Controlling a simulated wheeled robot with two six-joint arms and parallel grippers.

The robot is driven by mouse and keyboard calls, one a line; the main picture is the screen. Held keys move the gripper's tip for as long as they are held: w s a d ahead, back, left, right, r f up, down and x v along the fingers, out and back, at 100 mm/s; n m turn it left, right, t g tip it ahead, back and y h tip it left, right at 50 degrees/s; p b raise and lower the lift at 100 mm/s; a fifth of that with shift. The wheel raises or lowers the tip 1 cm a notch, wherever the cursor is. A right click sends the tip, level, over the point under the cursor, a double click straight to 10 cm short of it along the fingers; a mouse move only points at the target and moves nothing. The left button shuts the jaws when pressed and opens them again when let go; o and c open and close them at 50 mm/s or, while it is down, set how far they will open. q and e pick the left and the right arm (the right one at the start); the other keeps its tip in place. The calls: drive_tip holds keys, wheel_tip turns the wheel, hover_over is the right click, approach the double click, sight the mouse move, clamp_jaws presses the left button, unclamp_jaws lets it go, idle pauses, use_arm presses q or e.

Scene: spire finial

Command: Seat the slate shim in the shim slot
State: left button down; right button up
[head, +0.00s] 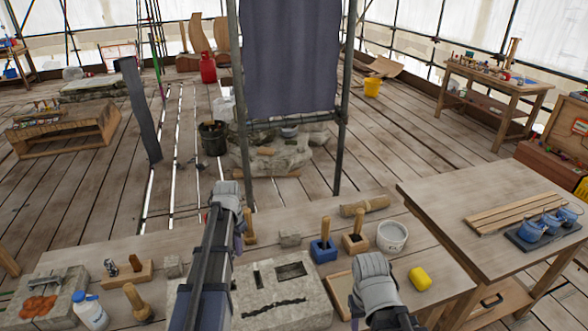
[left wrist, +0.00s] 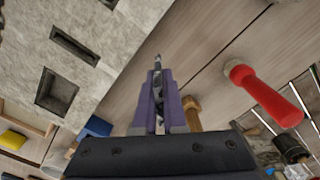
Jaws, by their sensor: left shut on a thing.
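My left gripper (head: 228,190) is above the bench, beyond the far left edge of the pale stone block (head: 310,308). In the left wrist view its purple fingers (left wrist: 158,100) are shut on a thin dark grey piece, the slate shim (left wrist: 157,62), seen nearly edge-on and mostly hidden between the fingers. The block's top has a narrow slot (head: 257,279), likely the shim slot, and a larger square pocket (head: 292,270). The left wrist view shows the slot (left wrist: 75,46) left of the shim, apart from it. My right gripper (head: 372,270) is right of the block; its fingertips are hidden.
A red-handled tool (left wrist: 265,95) shows right of the fingers in the left wrist view. A white bucket (head: 391,237) and yellow sponge (head: 419,279) are at right.

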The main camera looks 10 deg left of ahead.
use_arm(q)
wheel_tip(320, 180, up, 7)
drive_tip(key=p, duration=0.6)
drive_tip(key=shift+r+p, duration=0.1)
drive_tip(key=shift+p, duration=0.3)
wheel_tip(320, 180, down, 8)
drive_tip(key=b, duration=0.8)
wheel_tip(320, 180, up, 7)
drive_tip(key=p, duration=0.7)
drive_tip(key=shift+r+p, duration=0.35)
drive_tip(key=shift+r, duration=0.05)
wheel_tip(320, 180, down, 8)
drive_tip(key=b, duration=0.7)
drive_tip(key=shift+r+b, duration=0.15)
drive_tip(key=shift+b, duration=0.15)
drive_tip(key=shift+r, duration=0.1)
